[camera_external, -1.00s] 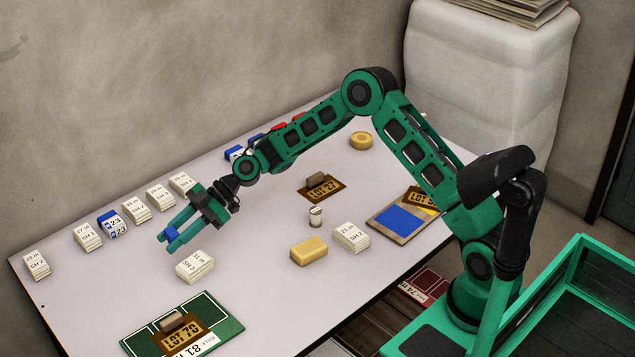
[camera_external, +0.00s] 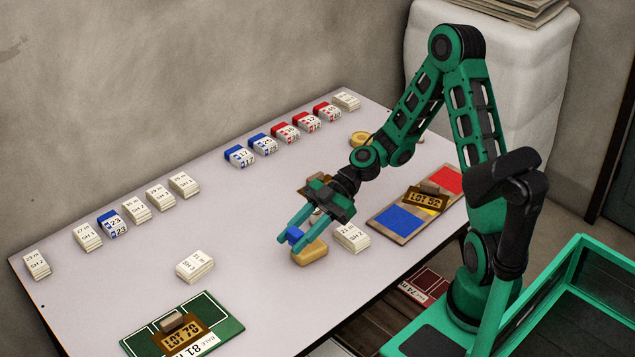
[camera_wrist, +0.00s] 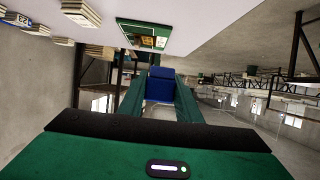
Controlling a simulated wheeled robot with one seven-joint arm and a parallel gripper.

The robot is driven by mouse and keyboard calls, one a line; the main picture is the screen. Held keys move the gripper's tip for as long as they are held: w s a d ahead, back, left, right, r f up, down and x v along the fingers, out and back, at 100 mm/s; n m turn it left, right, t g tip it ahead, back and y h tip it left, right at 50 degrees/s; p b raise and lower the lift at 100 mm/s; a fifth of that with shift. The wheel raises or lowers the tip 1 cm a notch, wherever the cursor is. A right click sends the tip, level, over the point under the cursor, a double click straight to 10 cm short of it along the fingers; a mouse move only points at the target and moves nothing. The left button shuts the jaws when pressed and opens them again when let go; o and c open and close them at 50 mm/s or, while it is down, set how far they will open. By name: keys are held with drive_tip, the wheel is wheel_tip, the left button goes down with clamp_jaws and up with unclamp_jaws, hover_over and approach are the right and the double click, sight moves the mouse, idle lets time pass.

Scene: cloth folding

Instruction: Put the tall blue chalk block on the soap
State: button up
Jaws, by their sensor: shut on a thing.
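The blue chalk block (camera_external: 295,235) is held between the fingers of my gripper (camera_external: 293,244). The block also shows in the wrist view (camera_wrist: 160,84), with a green finger on each side. The soap, a yellow bar (camera_external: 312,255), lies on the table just below and behind the fingertips in the external view. The fingers cover part of the soap. The block is over or close to the soap's left end; I cannot tell if they touch.
A white labelled stack (camera_external: 351,237) stands close to the right of the soap. A blue, yellow and red board (camera_external: 378,229) lies farther right. A green board (camera_external: 222,306) lies at front left. Another white stack (camera_external: 195,266) stands left; the table between it and the soap is clear.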

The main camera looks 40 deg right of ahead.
drive_tip(key=shift+s+d, duration=0.25)
drive_tip(key=shift+s, duration=0.1)
hover_over(309, 246)
wheel_tip(309, 246, down, 7)
drive_tip(key=shift+s+a+r, duration=0.1)
drive_tip(key=shift+a+r, duration=0.05)
drive_tip(key=shift+f, duration=2.05)
drive_tip(key=shift+f, duration=0.1)
drive_tip(key=o, duration=1)
